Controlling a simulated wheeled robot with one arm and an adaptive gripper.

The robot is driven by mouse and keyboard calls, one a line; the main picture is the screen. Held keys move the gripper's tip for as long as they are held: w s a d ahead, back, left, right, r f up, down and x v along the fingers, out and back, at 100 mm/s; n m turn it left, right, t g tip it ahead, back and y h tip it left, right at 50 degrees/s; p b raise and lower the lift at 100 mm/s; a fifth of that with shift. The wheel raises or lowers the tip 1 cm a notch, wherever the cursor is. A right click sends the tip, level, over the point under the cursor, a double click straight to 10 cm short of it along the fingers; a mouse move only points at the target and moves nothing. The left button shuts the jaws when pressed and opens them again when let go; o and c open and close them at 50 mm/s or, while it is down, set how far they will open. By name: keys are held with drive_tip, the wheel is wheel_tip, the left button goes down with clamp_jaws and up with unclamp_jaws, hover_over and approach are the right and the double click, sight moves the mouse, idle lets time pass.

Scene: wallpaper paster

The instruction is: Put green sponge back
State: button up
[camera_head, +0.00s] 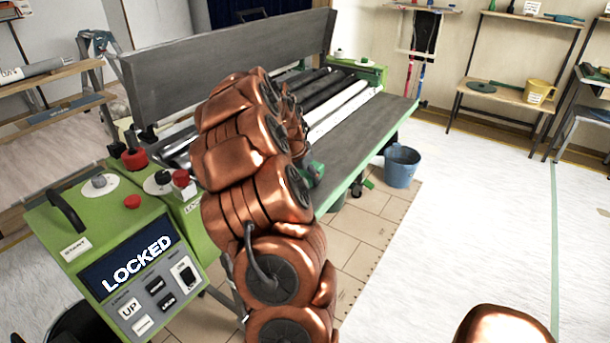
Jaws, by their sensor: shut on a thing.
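My copper-coloured arm rises through the middle of the view, and its far end bends down over the grey table of the pasting machine. My gripper (303,148) is mostly hidden behind the arm links, and its fingers are hard to make out. It is shut on a small dark green thing, which appears to be the green sponge (316,172). This shows just right of the arm, at the near edge of the table. I cannot tell whether it touches the table.
The machine (400,108) has a raised grey panel (230,62), rollers and a green control box with a "LOCKED" display (138,262). A blue bucket (402,167) stands on the floor to the right. A shelf (505,95) holds a yellow bucket (539,92).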

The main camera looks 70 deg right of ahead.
drive_tip(key=shift+f, duration=0.45)
drive_tip(key=o, duration=1.2)
drive_tip(key=shift+r, duration=0.1)
